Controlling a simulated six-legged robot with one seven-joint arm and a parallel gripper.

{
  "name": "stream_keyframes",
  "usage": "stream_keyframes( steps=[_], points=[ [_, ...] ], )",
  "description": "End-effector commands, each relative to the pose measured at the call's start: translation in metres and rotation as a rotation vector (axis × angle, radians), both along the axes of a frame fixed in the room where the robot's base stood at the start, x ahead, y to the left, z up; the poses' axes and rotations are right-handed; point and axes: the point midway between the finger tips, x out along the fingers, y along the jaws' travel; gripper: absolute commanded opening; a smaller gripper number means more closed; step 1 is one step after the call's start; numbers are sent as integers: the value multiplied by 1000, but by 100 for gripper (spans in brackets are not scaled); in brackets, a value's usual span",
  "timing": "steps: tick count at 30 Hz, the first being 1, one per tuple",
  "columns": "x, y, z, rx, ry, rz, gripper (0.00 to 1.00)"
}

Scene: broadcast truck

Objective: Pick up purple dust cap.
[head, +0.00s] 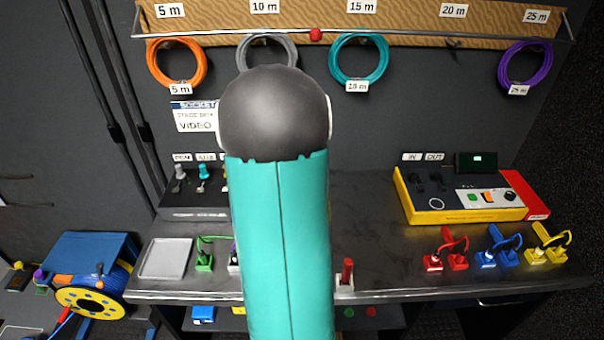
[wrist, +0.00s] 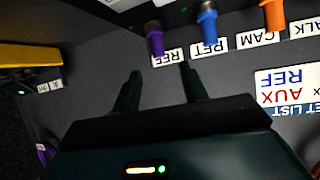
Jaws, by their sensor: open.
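A purple cylindrical piece (wrist: 155,40) stands out from the dark panel by the REF label in the wrist view; its shape and place fit the purple dust cap. My gripper (wrist: 160,70) is open, with its two dark fingers apart and nothing between them. The purple piece is above the gap between the fingertips in the picture, apart from them. My arm hides this piece and the gripper in the head view.
A blue piece (wrist: 208,24) and an orange piece (wrist: 273,16) stand beside it along the same panel row. A yellow box (head: 460,195) stands at the bench's right. Red connectors (head: 447,250) and a grey tray (head: 166,257) sit along the bench front. A cable reel (head: 88,300) stands at lower left.

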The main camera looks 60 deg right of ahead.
Motion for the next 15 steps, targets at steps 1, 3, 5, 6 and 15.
stream_keyframes(
  steps=[1, 3, 5, 6, 15],
  points=[
    [2, -8, -6, 2, 2, 0, 43],
    [4, -17, -10, 2, 1, 0, 43],
    [7, -23, -13, 1, 1, 1, 43],
    [7, -26, -15, 1, 0, 2, 43],
    [12, -53, -30, 2, 0, 2, 43]
  ],
)
